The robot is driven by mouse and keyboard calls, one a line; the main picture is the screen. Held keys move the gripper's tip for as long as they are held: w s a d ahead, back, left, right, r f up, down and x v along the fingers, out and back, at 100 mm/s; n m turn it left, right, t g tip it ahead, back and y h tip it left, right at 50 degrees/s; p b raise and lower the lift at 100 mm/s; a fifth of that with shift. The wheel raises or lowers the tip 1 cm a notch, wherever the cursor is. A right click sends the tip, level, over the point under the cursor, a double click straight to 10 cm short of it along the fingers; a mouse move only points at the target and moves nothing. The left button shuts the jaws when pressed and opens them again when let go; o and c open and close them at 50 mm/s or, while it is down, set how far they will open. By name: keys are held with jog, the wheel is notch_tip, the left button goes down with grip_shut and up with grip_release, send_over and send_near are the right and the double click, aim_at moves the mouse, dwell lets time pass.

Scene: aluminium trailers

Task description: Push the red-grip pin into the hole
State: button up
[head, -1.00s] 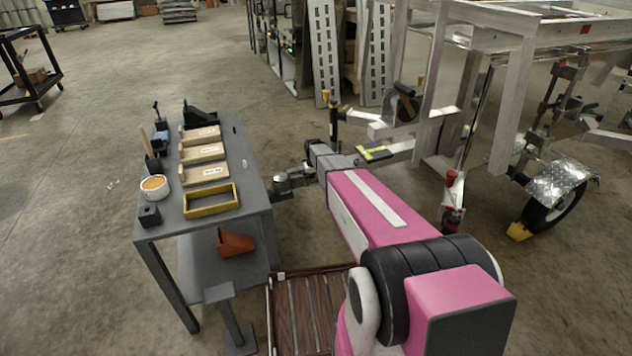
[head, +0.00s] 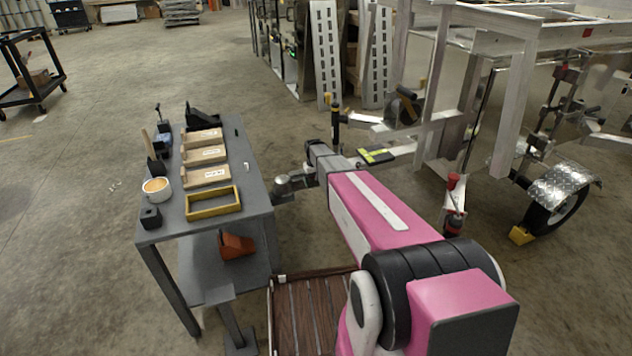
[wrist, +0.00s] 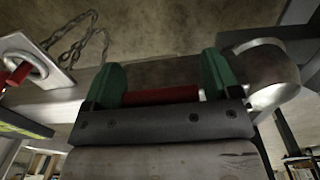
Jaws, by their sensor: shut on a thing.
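In the wrist view my gripper (wrist: 162,82) has two green fingers, one at each end of a red grip (wrist: 160,96). It is shut on this red-grip pin, which lies crosswise between the fingers. A short pale bit shows at the grip's right end; the rest of the pin is hidden. A light metal beam (wrist: 50,107) runs behind the fingers, with a rounded silver coupler (wrist: 265,72) close to the right finger. I cannot see the hole or tell whether the pin touches it. In the head view my arm hides the gripper and pin.
A chain (wrist: 75,38) and another red part (wrist: 16,76) on a pale plate are at the left of the wrist view. In the head view a grey table (head: 236,150) with trays stands left of the trailer coupler (head: 292,184). The trailer frame (head: 515,95) fills the right.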

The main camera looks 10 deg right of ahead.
jog(key=shift+w+a, duration=0.15)
jog(key=shift+w, duration=0.45)
jog(key=o, duration=0.8)
jog(key=r, duration=1)
jog(key=shift+a+r, duration=0.25)
jog(key=shift+r, duration=0.15)
jog(key=s, duration=1.1)
jog(key=s+d+m, duration=0.1)
jog(key=s, duration=1.1)
jog(key=s+d+r+m, duration=0.1)
jog(key=s, duration=1)
jog(key=shift+s+r+y, duration=0.1)
jog(key=shift+s+y, duration=0.2)
jog(key=shift+s, duration=0.05)
